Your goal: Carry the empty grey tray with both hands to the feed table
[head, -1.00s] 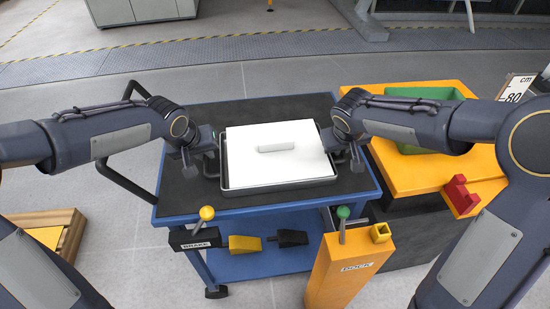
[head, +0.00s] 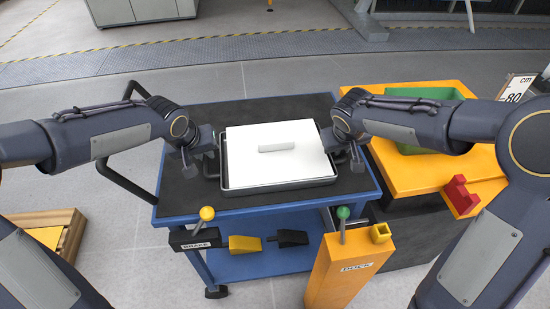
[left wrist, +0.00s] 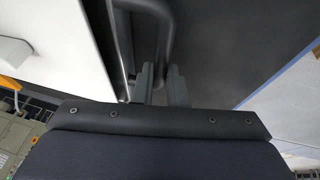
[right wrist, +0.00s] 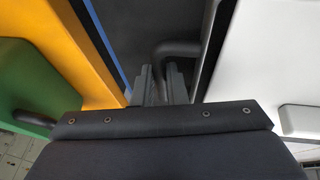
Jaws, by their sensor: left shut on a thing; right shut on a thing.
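A dark grey tray (head: 228,172) lies on the black top of a blue cart. A white slab with a raised white bar, perhaps a lid (head: 300,165), covers most of it, so the tray's inside is hidden. My left gripper (head: 208,162) is shut on the tray's left handle, seen in the left wrist view (left wrist: 168,32). My right gripper (head: 338,153) is shut on the right handle, seen in the right wrist view (right wrist: 180,48). The tray looks level and appears to rest on the cart top.
The blue cart (head: 270,206) has a black push bar at left. A yellow table (head: 410,178) with a green bin (head: 415,147) and a red block (head: 460,197) adjoins at right. A yellow-knobbed brake lever (head: 207,213) and an orange dock post (head: 345,275) stand in front.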

